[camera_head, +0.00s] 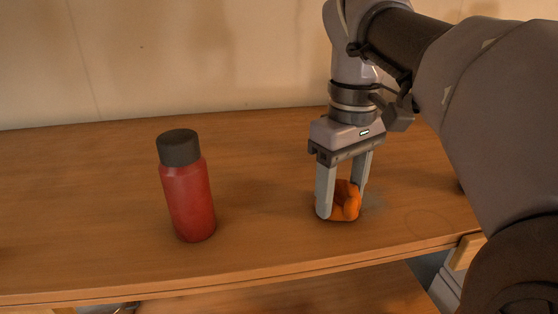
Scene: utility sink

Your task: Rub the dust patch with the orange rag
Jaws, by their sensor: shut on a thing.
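The orange rag (345,202) is bunched between the fingers of my gripper (341,200), which points straight down and is shut on it. The rag appears to rest on the wooden surface, right of the middle of the view. A faint greyish dust patch (374,202) shows on the wood just right of the rag and touches or borders it. Part of the patch may be hidden under the rag and fingers.
A red bottle (188,200) with a dark cap stands upright to the left, well apart from my gripper. The wooden counter (95,220) is clear between them. Its front edge runs below, and a pale wall (200,60) stands behind. A small dark thing at the right is mostly hidden by my arm.

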